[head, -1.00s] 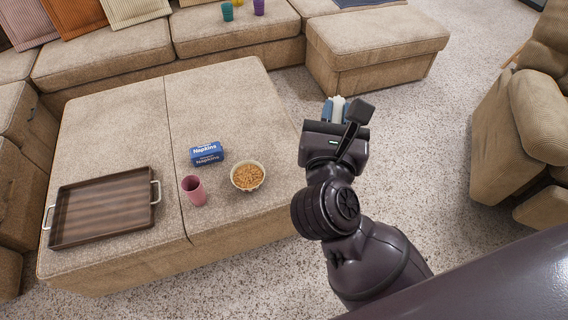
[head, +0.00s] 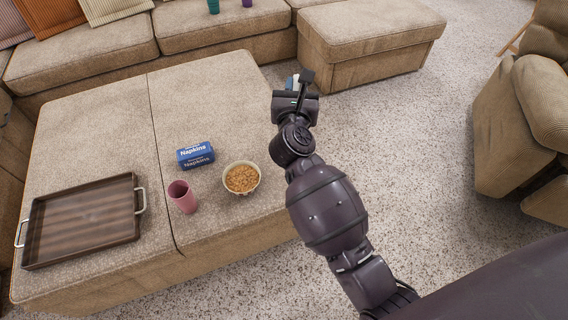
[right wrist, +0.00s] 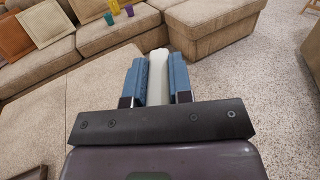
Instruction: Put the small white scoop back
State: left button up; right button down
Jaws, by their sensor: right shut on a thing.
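My right gripper (head: 293,82) is out past the right edge of the ottoman's far half in the head view. It is shut on the small white scoop (right wrist: 158,80), which shows as a pale, long piece between the two blue finger pads in the right wrist view. The scoop's far end is hard to make out, and in the head view the gripper hides most of it. My left gripper is in neither view.
The wide beige ottoman (head: 100,100) holds a white bowl (head: 241,192) of brown snacks, a blue napkin box (head: 195,155), a pink cup (head: 182,196) and a wooden tray (head: 82,222). Coloured cups (head: 213,6) stand on the sofa behind. Open carpet (head: 400,140) lies to the right.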

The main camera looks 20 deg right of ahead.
jog(key=w+f+n+y+b, duration=0.1)
jog(key=f+n+y+b, duration=0.1)
jog(key=f, duration=0.8)
jog(key=w+f+n+t+y+b, duration=0.1)
jog(key=f+y+b, duration=0.2)
jog(key=f, duration=0.7)
jog(key=w+f+n+y+b, duration=0.2)
jog(key=f+y+b, duration=0.1)
jog(key=f, duration=0.6)
jog(key=shift+f+n+t, duration=0.3)
jog(key=shift+f+t, duration=0.1)
notch_tip(320, 180, down, 4)
jog(key=shift+r+b, duration=0.2)
jog(key=shift+b, duration=0.55)
jog(key=shift+f, duration=0.2)
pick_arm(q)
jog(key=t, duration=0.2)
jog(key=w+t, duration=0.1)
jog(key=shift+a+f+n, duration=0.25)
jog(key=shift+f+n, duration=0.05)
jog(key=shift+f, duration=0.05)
pick_arm(e)
jog(key=shift+w+r, duration=0.1)
jog(key=shift+r, duration=0.05)
jog(key=shift+f, duration=0.2)
